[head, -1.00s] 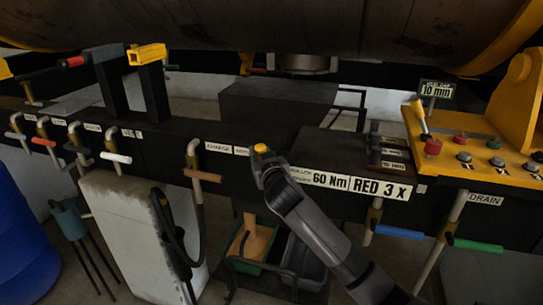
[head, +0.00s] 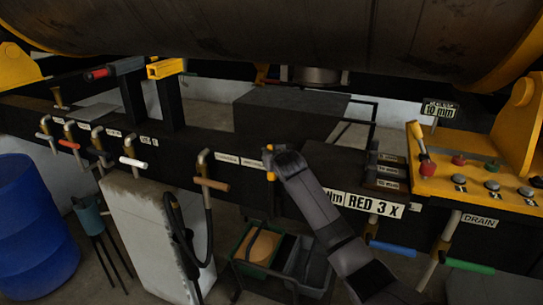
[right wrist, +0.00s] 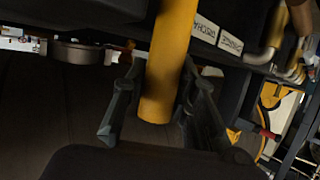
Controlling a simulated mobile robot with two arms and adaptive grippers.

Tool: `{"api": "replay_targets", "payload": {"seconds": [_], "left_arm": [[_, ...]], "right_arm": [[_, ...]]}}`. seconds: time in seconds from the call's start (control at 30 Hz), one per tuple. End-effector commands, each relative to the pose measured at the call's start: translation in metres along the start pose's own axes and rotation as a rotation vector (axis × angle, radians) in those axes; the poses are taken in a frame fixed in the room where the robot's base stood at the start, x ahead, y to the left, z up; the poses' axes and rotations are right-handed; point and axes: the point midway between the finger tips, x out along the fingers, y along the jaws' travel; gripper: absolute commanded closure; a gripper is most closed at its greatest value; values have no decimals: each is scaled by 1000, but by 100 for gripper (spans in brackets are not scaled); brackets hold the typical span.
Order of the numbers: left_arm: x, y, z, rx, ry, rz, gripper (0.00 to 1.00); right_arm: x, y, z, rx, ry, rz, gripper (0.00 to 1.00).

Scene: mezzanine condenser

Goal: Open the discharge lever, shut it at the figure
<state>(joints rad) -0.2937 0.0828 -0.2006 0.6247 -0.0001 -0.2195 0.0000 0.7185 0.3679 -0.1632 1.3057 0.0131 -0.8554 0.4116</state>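My right gripper (head: 271,164) is at the front of the dark beam, just right of two small white labels (head: 238,162) whose words are hard to read. A yellow cylinder (right wrist: 170,60), which looks like a lever grip, lies between its two fingers (right wrist: 160,108) in the right wrist view. Its near end points toward the wrist. I cannot tell whether the fingers press on it. In the head view my arm hides most of this lever. A brown-handled lever (head: 211,184) hangs just to the left. My left gripper is not in view.
Levers with white (head: 133,163), red (head: 68,144), blue (head: 393,249) and green (head: 470,266) grips line the beam. A yellow panel (head: 470,178) with buttons and a "10 mm" sign (head: 439,110) stands right. A blue drum (head: 30,225) stands left. Bins (head: 285,260) sit below.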

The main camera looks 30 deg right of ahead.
Motion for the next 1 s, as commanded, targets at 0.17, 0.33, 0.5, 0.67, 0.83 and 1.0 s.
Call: {"api": "replay_targets", "payload": {"seconds": [0.17,0.33,0.5,0.67,0.83,1.0], "left_arm": [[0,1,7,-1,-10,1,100],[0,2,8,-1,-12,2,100],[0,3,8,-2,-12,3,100],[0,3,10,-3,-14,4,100],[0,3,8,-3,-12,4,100],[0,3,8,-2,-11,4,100]], "right_arm": [[0,2,-2,0,4,3,62],[0,1,-1,0,3,1,54],[0,0,-1,0,2,1,54],[-4,0,0,0,2,0,54],[-23,0,0,-2,3,0,54],[-54,0,0,-1,4,-1,54]]}}
